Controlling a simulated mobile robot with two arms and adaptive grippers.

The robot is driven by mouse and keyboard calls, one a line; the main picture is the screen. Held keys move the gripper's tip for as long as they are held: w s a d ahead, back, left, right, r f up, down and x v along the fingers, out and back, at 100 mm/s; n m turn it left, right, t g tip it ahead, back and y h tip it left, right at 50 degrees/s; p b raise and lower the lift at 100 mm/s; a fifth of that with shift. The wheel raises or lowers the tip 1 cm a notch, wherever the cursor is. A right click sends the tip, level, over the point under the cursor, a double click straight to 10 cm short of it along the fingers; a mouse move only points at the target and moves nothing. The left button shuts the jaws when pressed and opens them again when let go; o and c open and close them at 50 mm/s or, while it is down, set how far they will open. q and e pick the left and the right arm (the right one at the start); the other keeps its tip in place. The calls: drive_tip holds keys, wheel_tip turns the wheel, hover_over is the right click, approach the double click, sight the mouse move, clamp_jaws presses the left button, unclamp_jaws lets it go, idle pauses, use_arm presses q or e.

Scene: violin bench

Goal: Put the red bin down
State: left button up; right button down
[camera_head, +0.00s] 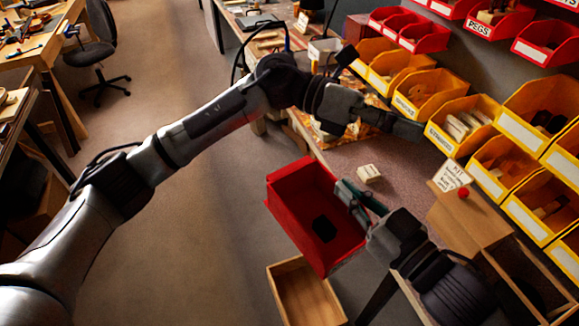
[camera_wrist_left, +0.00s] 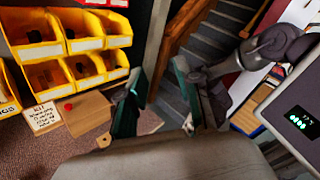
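The red bin (camera_head: 287,192) hangs tilted in the air beside the bench's front edge, its open side facing the head camera. A small dark square patch (camera_head: 324,230) shows inside it; I cannot tell what it is. My right gripper (camera_head: 352,200) is shut on the bin's right wall, at the rim. My left gripper (camera_head: 408,126) is over the bench near the yellow bins, apart from the red bin. In the left wrist view its two green fingers (camera_wrist_left: 160,100) stand apart with nothing between them. The red bin does not show in that view.
The bench top (camera_head: 400,180) has a small pale block (camera_head: 369,173) and a wooden box (camera_head: 470,222) with a red knob and a KIT card (camera_head: 452,174). Yellow bins (camera_head: 425,95) line the back. An open wooden box (camera_head: 283,275) is below the red bin.

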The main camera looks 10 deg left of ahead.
use_arm(q)
drive_tip(key=s+a+m+y, duration=0.2)
drive_tip(key=s+m+y, duration=0.4)
drive_tip(key=s, duration=0.1)
drive_tip(key=m+t+y, duration=0.6)
drive_tip(key=y, duration=0.3)
hover_over(289, 224)
wheel_tip(289, 224, down, 2)
use_arm(e)
drive_tip(key=shift+s, duration=0.1)
use_arm(q)
drive_tip(key=shift+w+f+y, duration=0.15)
drive_tip(key=shift+w+y, duration=0.1)
drive_tip(key=shift+y, duration=0.15)
wheel_tip(289, 224, down, 12)
drive_tip(key=shift+r, duration=0.1)
drive_tip(key=shift+c, duration=0.3)
clamp_jaws()
